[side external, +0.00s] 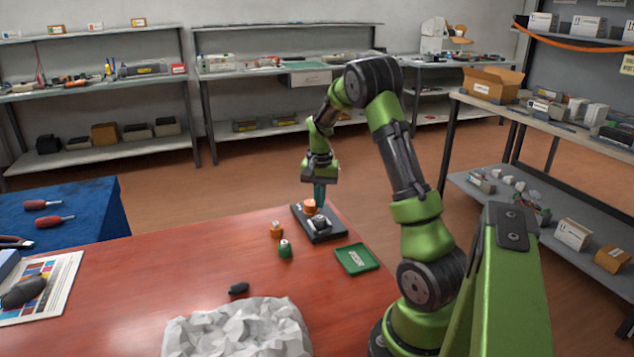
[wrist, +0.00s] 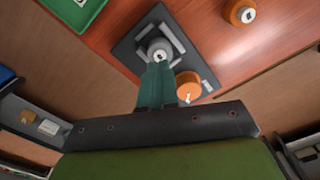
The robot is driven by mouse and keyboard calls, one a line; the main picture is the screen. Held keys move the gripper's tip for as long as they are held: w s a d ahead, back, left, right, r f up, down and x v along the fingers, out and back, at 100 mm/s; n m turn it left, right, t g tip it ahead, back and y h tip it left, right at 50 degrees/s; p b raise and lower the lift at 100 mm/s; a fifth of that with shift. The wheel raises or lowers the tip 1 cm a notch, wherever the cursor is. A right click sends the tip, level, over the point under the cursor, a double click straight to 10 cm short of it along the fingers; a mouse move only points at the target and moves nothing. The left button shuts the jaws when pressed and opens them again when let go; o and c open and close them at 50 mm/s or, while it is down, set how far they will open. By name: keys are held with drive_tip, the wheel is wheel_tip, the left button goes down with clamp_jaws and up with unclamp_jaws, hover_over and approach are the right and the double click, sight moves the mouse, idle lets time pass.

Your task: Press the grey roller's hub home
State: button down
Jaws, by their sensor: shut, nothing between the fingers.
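The grey roller (side external: 320,223) sits in a dark base plate (side external: 328,237) near the table's far corner. In the wrist view the grey roller (wrist: 155,45) lies between light grey bracket arms on the base plate (wrist: 128,55), with a pale hub and dark centre on top. My gripper (side external: 319,203) points down over the plate. In the wrist view the teal fingers of my gripper (wrist: 160,66) are together and empty, their tips overlapping the roller's near edge. I cannot tell whether they touch it. An orange roller (wrist: 188,84) stands on the same plate, right beside the fingers.
Another orange roller (side external: 277,231) and a green one (side external: 285,251) stand on the table left of the plate. A green tray (side external: 357,258) lies to the right. A small black piece (side external: 238,288) and a crumpled pale heap (side external: 237,328) are nearer the front.

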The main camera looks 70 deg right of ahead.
drive_tip(key=shift+r, duration=2.05)
drive_tip(key=shift+f, duration=0.1)
drive_tip(key=shift+s+a+f, duration=0.25)
drive_tip(key=shift+a+f, duration=0.1)
drive_tip(key=shift+a, duration=0.15)
drive_tip(key=s+a+r+n+t, duration=0.2)
drive_tip(key=a+r+n, duration=0.1)
drive_tip(key=a, duration=0.8)
drive_tip(key=s+a+r+n+t+y, duration=0.1)
drive_tip(key=s+a+r+n+t, duration=0.1)
drive_tip(key=a, duration=0.9)
drive_tip(key=s+a+r+n+t+y, duration=0.1)
drive_tip(key=s+a+r+n+t, duration=0.2)
drive_tip(key=a+r+n, duration=0.3)
drive_tip(key=a+r, duration=0.2)
drive_tip(key=a, duration=0.3)
drive_tip(key=shift+s, duration=0.35)
drive_tip(key=c, duration=1.8)
unclamp_jaws()
